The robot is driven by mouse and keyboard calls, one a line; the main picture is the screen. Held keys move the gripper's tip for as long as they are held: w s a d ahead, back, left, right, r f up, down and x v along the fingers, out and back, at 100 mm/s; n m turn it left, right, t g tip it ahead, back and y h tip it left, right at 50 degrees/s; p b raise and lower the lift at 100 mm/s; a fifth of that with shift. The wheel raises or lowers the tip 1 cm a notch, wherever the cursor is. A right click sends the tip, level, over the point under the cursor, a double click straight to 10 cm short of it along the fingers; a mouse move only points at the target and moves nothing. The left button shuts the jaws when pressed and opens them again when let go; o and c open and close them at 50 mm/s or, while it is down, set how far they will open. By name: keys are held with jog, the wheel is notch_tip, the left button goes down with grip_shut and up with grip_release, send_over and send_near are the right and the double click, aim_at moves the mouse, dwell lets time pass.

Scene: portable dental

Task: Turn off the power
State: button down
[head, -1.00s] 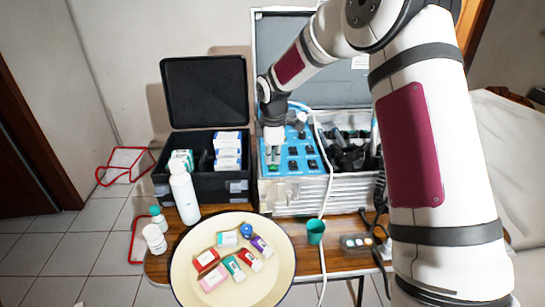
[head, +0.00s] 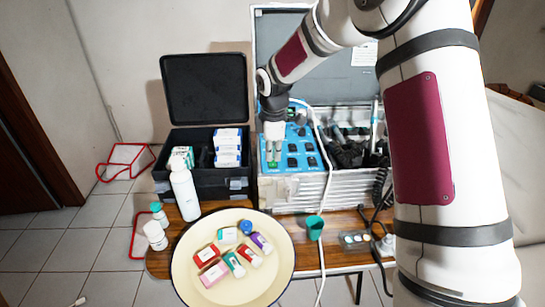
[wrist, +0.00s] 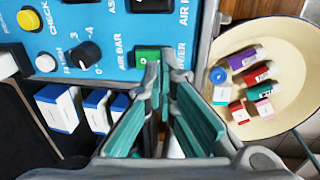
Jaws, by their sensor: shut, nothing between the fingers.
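The dental unit's blue control panel (head: 312,174) sits in the open metal case on the table. It also shows in the wrist view (wrist: 110,30), with a green rocker switch (wrist: 147,54) beside the partly hidden word "POWER". The switch is a small green patch at the panel's lower left in the head view (head: 272,164). My gripper (wrist: 164,74) is shut and empty, pointing down at the panel. Its fingertips overlap the switch's lower right edge in the wrist view; I cannot tell whether they touch it. My gripper also shows over the panel's left part in the head view (head: 272,157).
A black knob (wrist: 85,55) and yellow button (wrist: 29,20) are near the switch. A black open box (head: 205,180) stands left of the case. A round cream tray (head: 195,285) with small boxes, a white bottle (head: 184,192) and a green cup (head: 314,227) are in front.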

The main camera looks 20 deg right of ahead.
notch_tip(320, 180, up, 10)
jog(key=s, duration=0.1)
jog(key=shift+a, duration=0.15)
notch_tip(320, 180, up, 2)
jog(key=p, duration=0.5)
jog(key=shift+w+a+r, duration=0.1)
jog(key=shift+r, duration=0.15)
jog(key=shift+f, duration=0.15)
jog(key=f, duration=0.4)
jog(key=w+f+p, duration=0.1)
jog(key=f, duration=0.4)
jog(key=w+f, duration=0.1)
jog(key=f, duration=0.3)
jog(key=shift+w+d+f, duration=0.2)
jog(key=shift+d+f, duration=0.05)
jog(key=shift+f, duration=0.05)
jog(key=shift+f, duration=0.1)
